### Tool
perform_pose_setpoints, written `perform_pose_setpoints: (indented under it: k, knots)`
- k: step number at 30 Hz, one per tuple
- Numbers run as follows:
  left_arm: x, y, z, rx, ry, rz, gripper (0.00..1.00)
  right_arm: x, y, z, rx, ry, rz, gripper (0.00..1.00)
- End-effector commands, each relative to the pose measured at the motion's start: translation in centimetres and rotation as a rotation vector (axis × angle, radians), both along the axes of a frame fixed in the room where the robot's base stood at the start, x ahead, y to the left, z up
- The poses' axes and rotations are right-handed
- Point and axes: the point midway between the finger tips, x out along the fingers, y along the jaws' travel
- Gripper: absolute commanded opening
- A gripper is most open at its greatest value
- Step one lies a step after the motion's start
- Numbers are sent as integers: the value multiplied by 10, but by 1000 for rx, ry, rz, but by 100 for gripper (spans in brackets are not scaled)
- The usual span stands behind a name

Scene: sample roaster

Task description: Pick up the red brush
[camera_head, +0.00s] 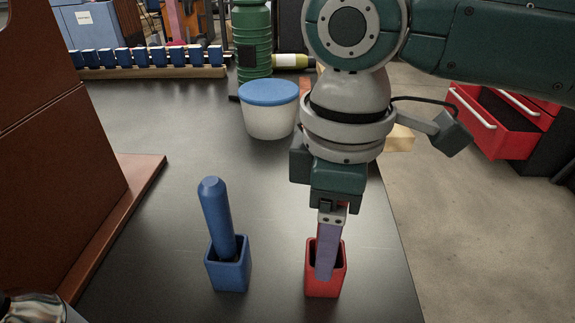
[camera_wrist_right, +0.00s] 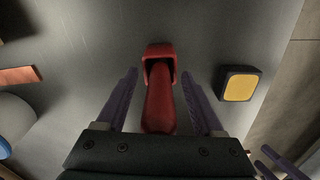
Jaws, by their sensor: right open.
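In the right wrist view the red brush (camera_wrist_right: 160,107) stands with its handle toward me in the red square holder (camera_wrist_right: 159,51). My right gripper (camera_wrist_right: 159,76) is open, with one finger on each side of the brush and a visible gap to each. In the head view the gripper (camera_head: 327,268) points down at the red holder (camera_head: 325,286), and its fingers and wrist hide the red brush. A blue brush (camera_head: 217,215) leans in a blue holder (camera_head: 229,272) to the left.
A white tub with a blue lid (camera_head: 270,112) and a green canister (camera_head: 252,40) stand farther back. A brown panel (camera_head: 65,150) borders the black table (camera_head: 180,125) on the left. A black-framed yellow block (camera_wrist_right: 239,86) shows in the wrist view. The table's right edge is close.

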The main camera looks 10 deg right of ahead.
Motion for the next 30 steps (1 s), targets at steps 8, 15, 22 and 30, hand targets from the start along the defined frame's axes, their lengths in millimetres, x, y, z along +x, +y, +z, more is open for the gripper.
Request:
perform_pose_setpoints:
  k: [8, 15, 22, 30]
  knots:
    - [0, 0, 0, 0, 1, 0, 68, 0, 0, -1, 0, -1, 1, 62]
    - [0, 0, 0, -1, 1, 0, 68, 0, 0, -1, 0, -1, 0, 35]
    - [0, 0, -1, -1, 1, 0, 68, 0, 0, -1, 0, -1, 0, 10]
    - [0, 0, -1, -1, 1, 0, 68, 0, 0, -1, 0, -1, 0, 0]
